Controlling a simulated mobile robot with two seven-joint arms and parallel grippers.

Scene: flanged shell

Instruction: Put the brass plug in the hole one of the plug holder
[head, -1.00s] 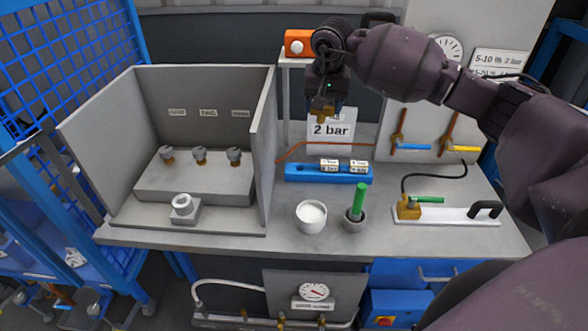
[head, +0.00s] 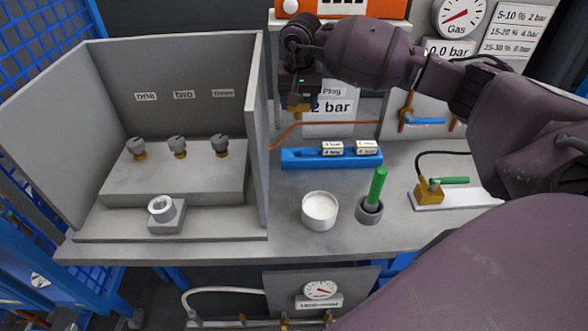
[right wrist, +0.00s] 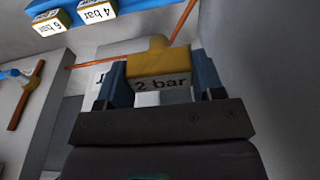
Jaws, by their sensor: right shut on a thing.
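My right gripper (head: 298,112) is shut on the brass plug and holds it in the air before the back wall, just right of the grey enclosure's right wall. In the right wrist view the brass plug (right wrist: 158,62) sits between the blue fingers, its rounded nub pointing away from the gripper. Labels one, two and three hang on the enclosure's back wall, above a grey stepped block (head: 170,185) with three grey-topped brass fittings. My left gripper is out of view.
The enclosure's right wall (head: 257,150) stands between the gripper and the stepped block. A ring on a grey base (head: 166,225) is at the front. A blue rack (head: 310,160), white cup (head: 320,211) and green rod in a cup (head: 377,187) stand to the right.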

